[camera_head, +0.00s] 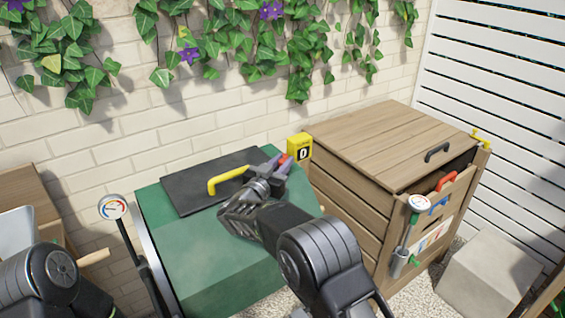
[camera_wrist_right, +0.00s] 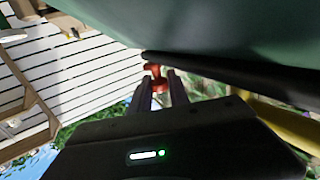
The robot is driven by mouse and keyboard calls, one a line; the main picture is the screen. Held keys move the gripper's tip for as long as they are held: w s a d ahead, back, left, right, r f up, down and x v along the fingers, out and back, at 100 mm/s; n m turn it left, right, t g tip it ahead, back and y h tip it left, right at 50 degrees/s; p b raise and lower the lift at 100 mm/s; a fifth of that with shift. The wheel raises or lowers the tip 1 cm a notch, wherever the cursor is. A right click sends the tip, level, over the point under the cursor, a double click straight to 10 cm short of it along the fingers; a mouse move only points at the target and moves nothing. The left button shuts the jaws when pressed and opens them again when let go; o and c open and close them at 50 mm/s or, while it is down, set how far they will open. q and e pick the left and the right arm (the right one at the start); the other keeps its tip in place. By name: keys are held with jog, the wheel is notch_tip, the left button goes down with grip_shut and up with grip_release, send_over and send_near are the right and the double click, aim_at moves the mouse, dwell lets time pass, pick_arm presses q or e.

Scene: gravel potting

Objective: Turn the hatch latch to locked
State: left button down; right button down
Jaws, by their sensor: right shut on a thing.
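The green box (camera_head: 225,255) has a dark hatch (camera_head: 190,182) on its top with a yellow handle (camera_head: 228,178). A small red latch (camera_head: 284,158) is at the hatch's right side. My right gripper (camera_head: 275,165) reaches over the green box and is shut on the red latch. In the right wrist view, the red latch (camera_wrist_right: 155,76) sits between the two fingertips, close to the dark hatch edge (camera_wrist_right: 210,70). The fingers hide part of the latch, and I cannot tell its exact turn. My left arm shows at lower left, but its gripper is out of view.
A yellow counter reading 0 (camera_head: 300,148) stands just behind the latch. A wooden bin (camera_head: 375,150) with red and blue handles stands to the right. A dial gauge (camera_head: 112,207) is at the green box's left. A pale block (camera_head: 490,275) sits on gravel at the right.

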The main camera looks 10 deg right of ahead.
jog(key=c, duration=1.3)
grip_release()
jog(key=shift+b+v, duration=0.65)
jog(key=shift+v, duration=3.25)
jog(key=shift+r, duration=0.1)
jog(key=shift+c, duration=0.2)
